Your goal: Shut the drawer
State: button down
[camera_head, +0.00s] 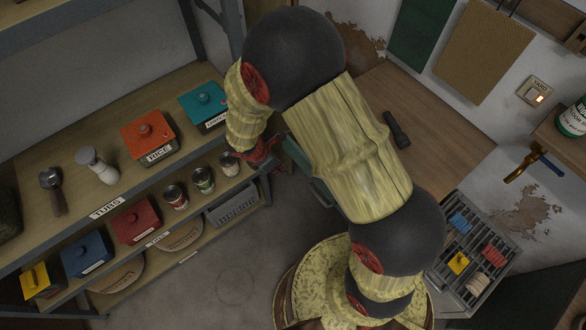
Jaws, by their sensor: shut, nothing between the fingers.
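A teal-green drawer part (296,152) shows at the left edge of the wooden worktop (440,125). My arm covers most of it, and I cannot tell how far it stands open. My gripper (268,160), red and small in view, is at the left of the teal part, close to the end of the shelf. Its fingers are shut with nothing between them. I cannot tell whether it touches the drawer.
A shelf unit (105,206) on the left holds lidded boxes, cans (203,180) and a grey basket (233,206), close to my gripper. A dark flashlight-like object (396,129) lies on the worktop. A drain rack (470,262) stands at the right. Floor (215,278) is clear at lower centre.

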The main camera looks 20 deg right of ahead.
jog(key=w+d+f+b, duration=0.2)
jog(key=d+f+b, duration=0.2)
jog(key=d+f, duration=0.3)
jog(key=shift+b+x, duration=0.3)
jog(key=shift+x, duration=0.8)
jog(key=shift+a+f, duration=0.1)
